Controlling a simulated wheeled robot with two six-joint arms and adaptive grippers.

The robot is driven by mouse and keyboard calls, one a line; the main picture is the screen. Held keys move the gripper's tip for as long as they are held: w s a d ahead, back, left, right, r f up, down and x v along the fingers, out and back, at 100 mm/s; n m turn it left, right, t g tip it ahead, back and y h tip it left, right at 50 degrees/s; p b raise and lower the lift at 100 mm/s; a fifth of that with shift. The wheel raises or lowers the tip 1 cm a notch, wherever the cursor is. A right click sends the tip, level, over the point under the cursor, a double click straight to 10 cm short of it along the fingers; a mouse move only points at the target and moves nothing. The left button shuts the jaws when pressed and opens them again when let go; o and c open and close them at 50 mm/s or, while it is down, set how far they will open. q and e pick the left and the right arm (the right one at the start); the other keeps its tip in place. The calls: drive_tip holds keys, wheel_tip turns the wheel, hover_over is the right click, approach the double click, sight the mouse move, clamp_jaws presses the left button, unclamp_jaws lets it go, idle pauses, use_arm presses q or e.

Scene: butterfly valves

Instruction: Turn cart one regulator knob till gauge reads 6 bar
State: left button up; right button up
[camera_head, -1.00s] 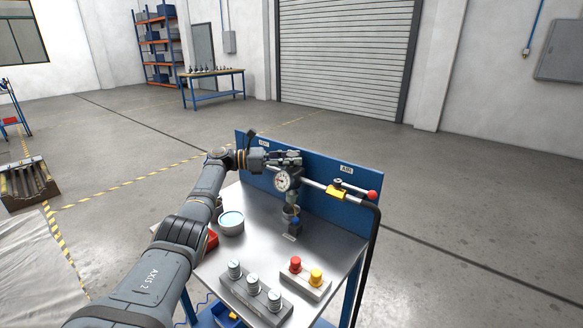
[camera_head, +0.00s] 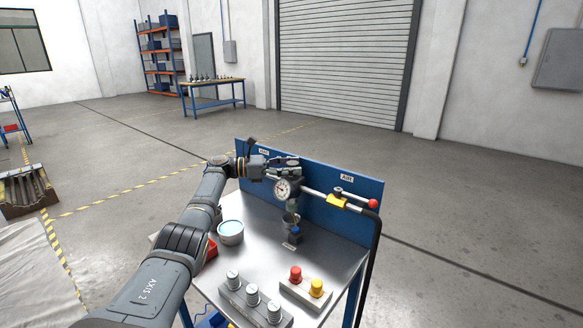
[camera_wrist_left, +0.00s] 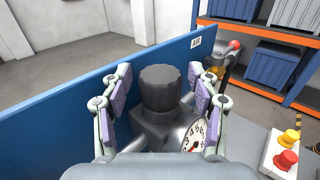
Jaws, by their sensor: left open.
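The dark ribbed regulator knob (camera_wrist_left: 160,87) stands upright on its grey regulator body in the left wrist view. My left gripper (camera_wrist_left: 160,78) is open, with one padded finger on each side of the knob and visible gaps between. In the head view the left gripper (camera_head: 287,165) is just above the round white gauge (camera_head: 282,188) and hides the knob. The gauge also shows in the wrist view (camera_wrist_left: 193,134), partly covered by a finger; I cannot read its value. The cart's steel top (camera_head: 262,258) lies below. My right gripper is not in view.
A blue back panel (camera_head: 325,210) stands close behind the gripper. A pipe with a yellow valve (camera_head: 337,201) and red ball end (camera_head: 373,204) runs right of the gauge. A round bowl (camera_head: 231,232), red button (camera_head: 296,273) and yellow button (camera_head: 317,288) are on the cart.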

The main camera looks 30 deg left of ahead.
sight(291, 163)
use_arm(q)
wheel_tip(291, 163, up, 10)
drive_tip(key=shift+f, duration=0.1)
